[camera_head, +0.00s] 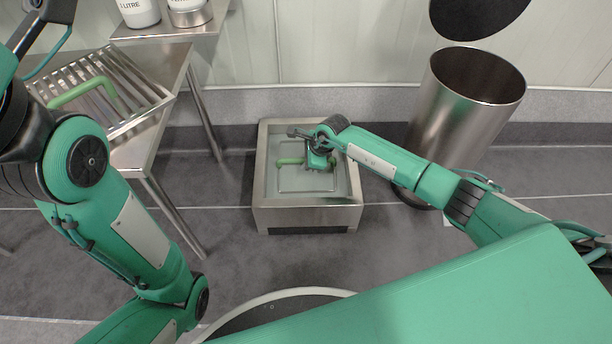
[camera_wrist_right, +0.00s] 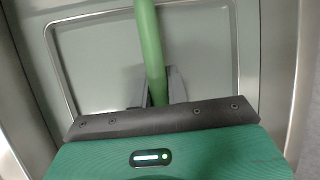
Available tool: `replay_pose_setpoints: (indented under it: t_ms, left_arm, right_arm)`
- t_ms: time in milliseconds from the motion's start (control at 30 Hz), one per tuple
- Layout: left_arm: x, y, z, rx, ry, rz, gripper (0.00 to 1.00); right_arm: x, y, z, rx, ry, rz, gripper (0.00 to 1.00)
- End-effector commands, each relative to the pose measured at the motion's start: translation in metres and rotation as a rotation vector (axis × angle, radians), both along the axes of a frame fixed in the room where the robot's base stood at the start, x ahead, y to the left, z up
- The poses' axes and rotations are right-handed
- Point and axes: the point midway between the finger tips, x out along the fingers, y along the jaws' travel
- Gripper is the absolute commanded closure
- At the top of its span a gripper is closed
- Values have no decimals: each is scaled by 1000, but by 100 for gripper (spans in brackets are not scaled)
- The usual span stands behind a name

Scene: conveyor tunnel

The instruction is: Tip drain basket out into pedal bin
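The drain basket (camera_head: 292,181) sits low in a square steel floor sink (camera_head: 306,216). It looks like a shallow grey tray with a green bar handle (camera_head: 290,161). My right gripper (camera_head: 318,160) is down in the sink over the handle. In the right wrist view its two fingers lie close against both sides of the handle (camera_wrist_right: 150,45), and it looks shut on it; the fingertips are partly hidden behind the wrist. The steel pedal bin (camera_head: 455,115) stands to the right with its dark lid (camera_head: 478,14) raised. My left gripper is out of view.
A steel grating (camera_head: 135,101) with a green handle lies on a steel table (camera_head: 150,150) at the left. Containers (camera_head: 139,12) stand on a shelf behind. The floor between sink and bin is clear, with my right arm above it.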

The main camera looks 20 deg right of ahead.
Motion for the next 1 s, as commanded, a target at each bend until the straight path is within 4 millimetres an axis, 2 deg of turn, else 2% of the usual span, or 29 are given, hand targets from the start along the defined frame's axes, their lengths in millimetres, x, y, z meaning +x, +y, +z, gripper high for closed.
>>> replay_pose_setpoints:
  t_ms: [100,133,200,467,1000]
  left_arm:
    - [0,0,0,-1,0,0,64]
    - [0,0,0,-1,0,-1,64]
    - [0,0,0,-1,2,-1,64]
    - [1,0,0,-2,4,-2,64]
    - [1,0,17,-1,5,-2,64]
  right_arm:
    - [0,0,0,0,0,0,100]
    - [1,0,1,1,-2,-1,88]
    - [1,0,1,1,-2,-1,100]
    - [0,0,2,1,-1,0,100]
    - [0,0,23,0,-1,1,100]
